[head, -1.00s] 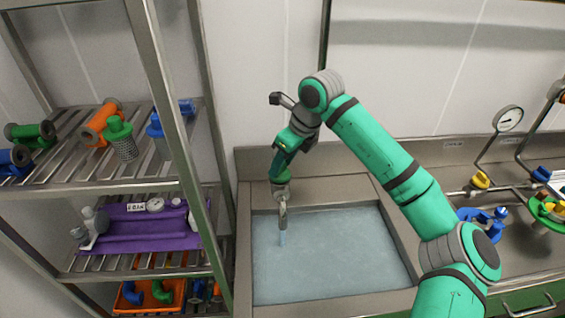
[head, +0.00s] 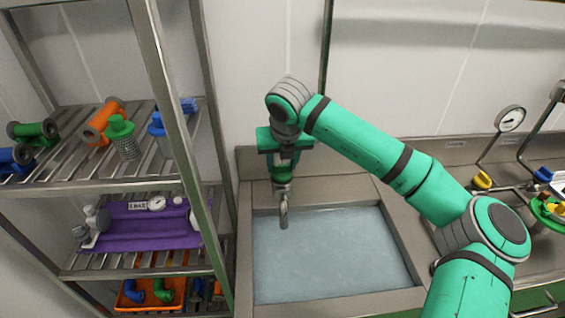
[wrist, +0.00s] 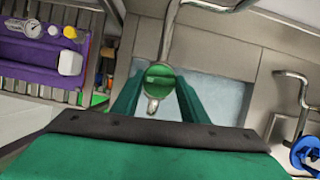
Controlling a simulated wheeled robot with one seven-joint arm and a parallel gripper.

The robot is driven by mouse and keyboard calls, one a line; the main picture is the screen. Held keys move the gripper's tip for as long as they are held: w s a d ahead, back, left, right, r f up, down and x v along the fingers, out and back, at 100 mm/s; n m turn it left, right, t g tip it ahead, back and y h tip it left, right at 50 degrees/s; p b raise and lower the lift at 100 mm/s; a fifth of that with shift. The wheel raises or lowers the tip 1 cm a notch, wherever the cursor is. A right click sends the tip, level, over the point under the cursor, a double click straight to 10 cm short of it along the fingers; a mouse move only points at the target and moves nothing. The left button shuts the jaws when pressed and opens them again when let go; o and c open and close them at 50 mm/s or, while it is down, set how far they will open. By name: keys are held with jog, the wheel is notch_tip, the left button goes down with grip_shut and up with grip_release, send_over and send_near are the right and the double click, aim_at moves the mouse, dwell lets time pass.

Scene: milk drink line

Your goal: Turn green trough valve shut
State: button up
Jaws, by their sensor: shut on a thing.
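The green trough valve (wrist: 160,78) shows in the wrist view as a round green knob with a bar across it, on a metal pipe. My gripper (wrist: 160,98) has one green finger on each side of the knob and is shut on it. In the head view my gripper (head: 283,163) points down over the tap at the trough's back left corner and mostly hides the knob. The metal spout (head: 284,212) hangs below it over the water-filled trough (head: 410,262). I see no water stream under the spout.
A metal rack (head: 205,240) stands close on the left, with coloured fittings and a purple mat (head: 150,238) on its shelves. A gauge (head: 510,118) and a yellow valve (head: 481,180) are on the right-hand counter. The wall is close behind the trough.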

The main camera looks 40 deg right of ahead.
jog(key=shift+d+r+m, duration=0.1)
jog(key=shift+m, duration=0.4)
jog(key=o, duration=1.1)
jog(key=v, duration=1)
jog(key=shift+a+r, duration=0.2)
jog(key=shift+r, duration=0.15)
jog(key=shift+w, duration=0.1)
